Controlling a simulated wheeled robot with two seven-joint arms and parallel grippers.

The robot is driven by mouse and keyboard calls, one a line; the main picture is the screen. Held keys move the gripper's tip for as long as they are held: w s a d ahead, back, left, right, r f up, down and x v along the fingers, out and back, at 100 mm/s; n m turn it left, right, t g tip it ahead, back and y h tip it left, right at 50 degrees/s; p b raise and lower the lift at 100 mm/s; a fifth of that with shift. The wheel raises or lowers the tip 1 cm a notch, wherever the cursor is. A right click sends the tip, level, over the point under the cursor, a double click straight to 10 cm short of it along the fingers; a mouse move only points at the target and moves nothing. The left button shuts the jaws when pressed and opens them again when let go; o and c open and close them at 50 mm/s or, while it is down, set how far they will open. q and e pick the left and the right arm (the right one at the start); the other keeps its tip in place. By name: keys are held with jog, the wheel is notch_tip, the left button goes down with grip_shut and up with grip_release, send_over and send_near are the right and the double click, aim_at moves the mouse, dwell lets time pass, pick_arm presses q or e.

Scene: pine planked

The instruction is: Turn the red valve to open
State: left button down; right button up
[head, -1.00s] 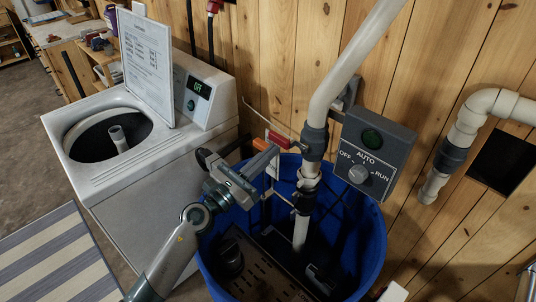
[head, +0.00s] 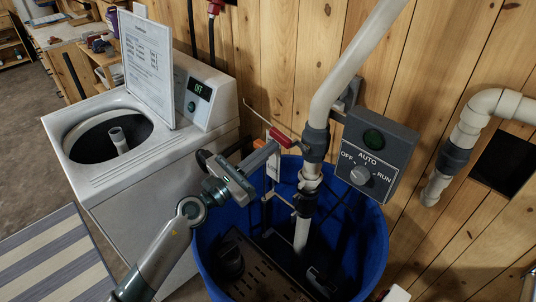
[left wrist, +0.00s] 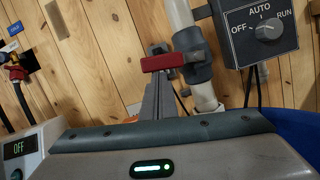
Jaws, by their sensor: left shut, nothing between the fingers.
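The red valve handle (head: 280,137) sits at the grey coupling of a white pipe (head: 312,170) above a blue tub. It slants down to the right toward the pipe in the head view and lies nearly level in the left wrist view (left wrist: 161,62). My left gripper (head: 272,149) is shut and empty, its fingertips just below the handle. In the left wrist view its fingers (left wrist: 157,88) point up at the handle's underside. I cannot tell whether they touch it. My right gripper is not in view.
A grey control box (head: 374,155) with an OFF/AUTO/RUN knob is on the wall right of the pipe. The blue tub (head: 368,240) stands below. Another red handle (head: 214,7) is at the top.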

aim_at(275, 135)
pick_arm(q)
notch_tip(275, 135, up, 3)
jog(key=m+g, duration=0.1)
jog(key=m, duration=0.1)
jog(key=m+b, duration=0.1)
jog(key=m, duration=0.2)
jog(key=shift+w+a+g+h, duration=0.1)
jog(key=shift+g+h, duration=0.3)
jog(key=r+m, duration=0.1)
jog(key=m, duration=0.1)
jog(key=r+m+g, duration=0.1)
jog(key=m, duration=0.1)
jog(key=s+d+r+m, duration=0.1)
jog(key=m, duration=0.1)
jog(key=shift+r+m+g+b, duration=0.2)
jog(key=shift+m+g+b, duration=0.1)
jog(key=shift+m+b, duration=0.1)
jog(key=m, duration=0.1)
jog(key=s+r+m+g+b, duration=0.1)
jog(key=shift+d+r+m, duration=0.1)
jog(key=shift+d+m, duration=0.3)
jog(key=shift+s+d+r+m+y+b, duration=0.2)
jog(key=shift+s+d+r+m+b, duration=0.15)
jog(key=shift+m+b, duration=0.45)
jog(key=shift+s+d+r+m+y+b, duration=0.2)
jog(key=shift+s+d+r+m+b, duration=0.15)
jog(key=shift+m+b, duration=0.45)
jog(key=shift+w, duration=0.1)
